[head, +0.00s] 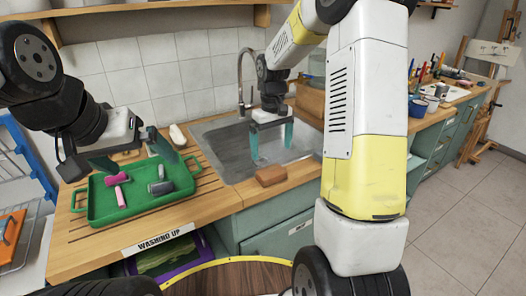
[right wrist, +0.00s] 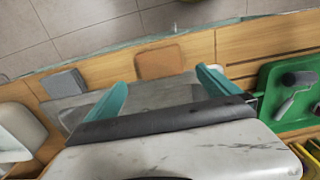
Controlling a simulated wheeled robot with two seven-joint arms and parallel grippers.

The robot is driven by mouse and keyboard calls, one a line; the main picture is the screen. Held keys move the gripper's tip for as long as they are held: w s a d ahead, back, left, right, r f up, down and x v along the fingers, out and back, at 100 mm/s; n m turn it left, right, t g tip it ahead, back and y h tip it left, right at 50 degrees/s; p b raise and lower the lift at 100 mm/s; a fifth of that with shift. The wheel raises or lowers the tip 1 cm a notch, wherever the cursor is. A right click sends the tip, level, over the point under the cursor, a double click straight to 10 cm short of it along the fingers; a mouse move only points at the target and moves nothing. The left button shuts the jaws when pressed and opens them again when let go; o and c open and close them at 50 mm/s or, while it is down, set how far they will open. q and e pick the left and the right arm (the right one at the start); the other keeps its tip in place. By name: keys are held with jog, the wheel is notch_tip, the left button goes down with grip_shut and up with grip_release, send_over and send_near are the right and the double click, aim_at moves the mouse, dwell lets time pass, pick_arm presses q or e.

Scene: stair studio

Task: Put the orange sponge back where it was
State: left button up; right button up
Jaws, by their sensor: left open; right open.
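The orange sponge (head: 270,176), a brownish-orange block, lies flat on the wooden counter strip in front of the sink (head: 222,139). It also shows in the right wrist view (right wrist: 160,60), just beyond the fingertips. My right gripper (head: 272,147) points down over the sink, open and empty, behind the sponge and apart from it. My left gripper (head: 137,152) is open and empty above the back of the green tray (head: 97,212).
The tray holds a pink tool (head: 117,187) and a grey roller (head: 160,181). A white item (head: 177,135) lies behind it. A grey block (right wrist: 65,82) lies along the counter strip from the sponge. The tap (head: 241,80) stands behind the sink. My right arm hides some counter.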

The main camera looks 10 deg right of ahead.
jog(key=s+r+t, duration=0.1)
jog(key=s+r, duration=0.4)
jog(key=r, duration=0.3)
jog(key=s+a+r+m+t+y, duration=0.1)
jog(key=s+r+t, duration=0.1)
jog(key=s, duration=0.7)
jog(key=s+a+r+m+t+y, duration=0.1)
jog(key=s+r, duration=0.4)
jog(key=s, duration=0.5)
jog(key=shift+r+m+t, duration=0.25)
jog(key=shift+m+t, duration=0.45)
jog(key=shift+t, duration=0.4)
jog(key=shift+s+a, duration=0.1)
